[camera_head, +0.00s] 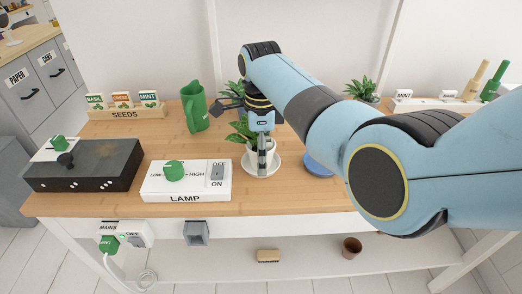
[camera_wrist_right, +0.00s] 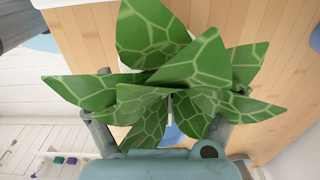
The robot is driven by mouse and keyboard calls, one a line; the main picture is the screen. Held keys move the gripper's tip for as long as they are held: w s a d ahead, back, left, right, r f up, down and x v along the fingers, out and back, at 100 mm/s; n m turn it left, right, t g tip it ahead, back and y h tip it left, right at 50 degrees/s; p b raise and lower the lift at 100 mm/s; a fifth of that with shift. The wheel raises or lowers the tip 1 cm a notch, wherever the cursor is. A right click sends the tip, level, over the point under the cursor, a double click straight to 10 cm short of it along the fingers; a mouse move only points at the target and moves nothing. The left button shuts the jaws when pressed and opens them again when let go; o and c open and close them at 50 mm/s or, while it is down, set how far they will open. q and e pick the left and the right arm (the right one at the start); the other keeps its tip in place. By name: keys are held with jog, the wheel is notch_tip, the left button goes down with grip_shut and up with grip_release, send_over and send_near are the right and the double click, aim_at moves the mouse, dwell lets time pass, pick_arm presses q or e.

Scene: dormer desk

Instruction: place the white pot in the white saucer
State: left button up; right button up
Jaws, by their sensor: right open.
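The white pot (camera_head: 273,158), holding a leafy green plant (camera_head: 242,133), stands upright on the white saucer (camera_head: 247,168) near the middle of the desk; whether it is fully seated is hard to tell. My right gripper (camera_head: 263,166) points down over the pot, and its fingers hide part of it. In the right wrist view, the plant's patterned leaves (camera_wrist_right: 165,80) fill the middle and cover the pot. The right gripper (camera_wrist_right: 160,130) is open there, with its fingers on either side of the leaves. My left gripper is not in view.
A blue saucer (camera_head: 318,164) lies to the right of the white one, partly behind my arm. A lamp control box (camera_head: 187,190) is close on the left. A green watering can (camera_head: 195,107) and seed rack (camera_head: 125,112) stand farther back. Another plant (camera_head: 362,90) stands behind my arm.

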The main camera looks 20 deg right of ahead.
notch_tip(320, 180, up, 12)
jog(key=p, duration=0.1)
jog(key=shift+r, duration=0.1)
dwell(0.4)
